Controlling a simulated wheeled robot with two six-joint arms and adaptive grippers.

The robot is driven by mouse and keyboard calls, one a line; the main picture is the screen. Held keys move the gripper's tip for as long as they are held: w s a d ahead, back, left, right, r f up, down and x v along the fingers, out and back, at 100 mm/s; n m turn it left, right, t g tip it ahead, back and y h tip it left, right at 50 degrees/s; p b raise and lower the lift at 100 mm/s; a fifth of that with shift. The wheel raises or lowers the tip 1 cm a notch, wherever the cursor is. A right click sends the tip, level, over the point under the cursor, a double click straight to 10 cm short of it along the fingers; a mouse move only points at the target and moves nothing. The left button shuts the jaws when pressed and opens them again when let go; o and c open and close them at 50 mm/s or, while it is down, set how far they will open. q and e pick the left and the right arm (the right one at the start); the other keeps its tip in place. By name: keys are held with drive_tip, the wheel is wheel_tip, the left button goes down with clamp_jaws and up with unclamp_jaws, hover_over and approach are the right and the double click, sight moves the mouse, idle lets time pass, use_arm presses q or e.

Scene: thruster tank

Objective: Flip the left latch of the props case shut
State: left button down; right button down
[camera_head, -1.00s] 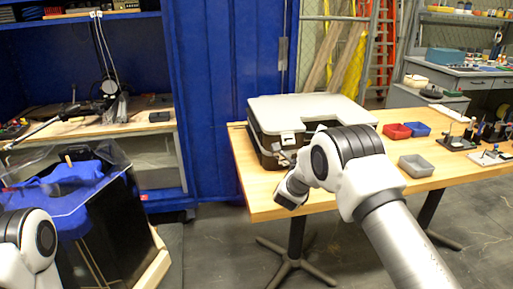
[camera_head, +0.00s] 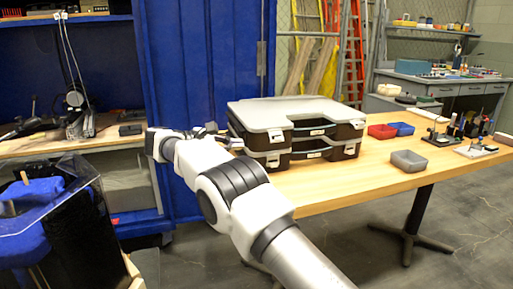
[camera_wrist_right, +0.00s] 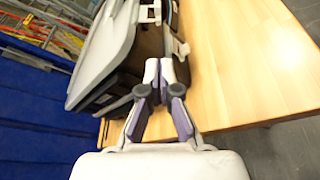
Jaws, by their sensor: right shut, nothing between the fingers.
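The props case (camera_head: 258,112) stands on the wooden table, with a light grey lid and dark brown, two-tier sides. Pale latches show on its front: an upper left latch (camera_head: 277,136), a lower left one (camera_head: 273,160) and others at the right. The left ones look close to the case face, but I cannot tell if they are fully shut. My right gripper (camera_head: 226,139) is beside the case's left corner. In the right wrist view the right gripper (camera_wrist_right: 159,72) is shut and empty, its tips close to a pale latch (camera_wrist_right: 181,48); contact is unclear. My left gripper is out of view.
The wooden table (camera_head: 330,192) is clear in front of the case. Red (camera_head: 382,131) and blue (camera_head: 402,128) bins and a grey bin (camera_head: 408,160) lie to the right. A blue cabinet (camera_head: 205,60) stands behind left. A clear-lidded box (camera_head: 60,190) is at lower left.

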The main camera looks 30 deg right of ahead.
sight(264, 145)
drive_tip(key=b+x, duration=0.1)
drive_tip(key=x, duration=0.9)
drive_tip(key=shift+d, duration=0.1)
drive_tip(key=shift+s, duration=0.1)
